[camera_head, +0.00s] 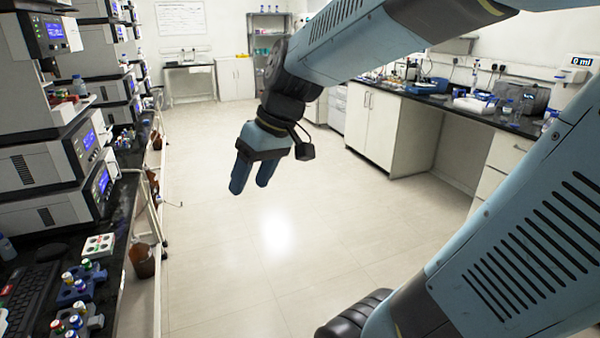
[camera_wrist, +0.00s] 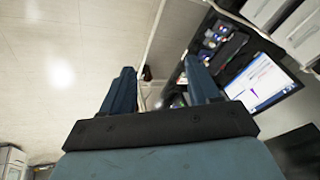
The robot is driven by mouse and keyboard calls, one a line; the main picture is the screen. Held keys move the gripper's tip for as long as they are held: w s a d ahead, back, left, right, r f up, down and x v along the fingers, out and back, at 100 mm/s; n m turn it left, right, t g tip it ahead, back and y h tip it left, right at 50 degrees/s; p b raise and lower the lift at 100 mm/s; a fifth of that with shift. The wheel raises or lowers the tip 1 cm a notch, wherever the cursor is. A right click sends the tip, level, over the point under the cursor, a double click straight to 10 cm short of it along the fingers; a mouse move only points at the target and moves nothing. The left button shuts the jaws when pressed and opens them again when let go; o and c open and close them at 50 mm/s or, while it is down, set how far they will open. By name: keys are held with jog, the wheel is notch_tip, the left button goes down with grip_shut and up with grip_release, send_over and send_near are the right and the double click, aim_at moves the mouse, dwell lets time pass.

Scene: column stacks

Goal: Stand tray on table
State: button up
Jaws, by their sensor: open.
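Three small vial trays stand on the dark left bench table (camera_head: 122,225) in the head view. One is a white tray (camera_head: 97,246), one is a blue tray (camera_head: 68,297), and a grey tray (camera_head: 95,321) is at the bottom edge. They hold vials with coloured caps. I cannot tell which tray the task names. My gripper (camera_head: 251,187) hangs open and empty over the floor, well to the right of the bench and apart from the trays. In the wrist view its fingers (camera_wrist: 158,70) are spread, with small trays (camera_wrist: 212,38) far beyond to the right.
Stacked instruments (camera_head: 60,160) fill the left bench behind the trays. A keyboard (camera_head: 30,298) lies beside them. A second bench (camera_head: 450,103) with bottles and devices stands at the right. The floor (camera_head: 225,285) between is clear.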

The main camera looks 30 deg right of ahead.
jog(key=s+d+r+m+t+h, duration=0.2)
jog(key=s+d+m+t+h, duration=0.1)
jog(key=s+d, duration=0.3)
jog(key=shift+s+d+r+m+h, duration=0.25)
jog(key=shift+s+m+h, duration=0.3)
jog(key=shift+m, duration=0.35)
jog(key=shift+w, duration=0.1)
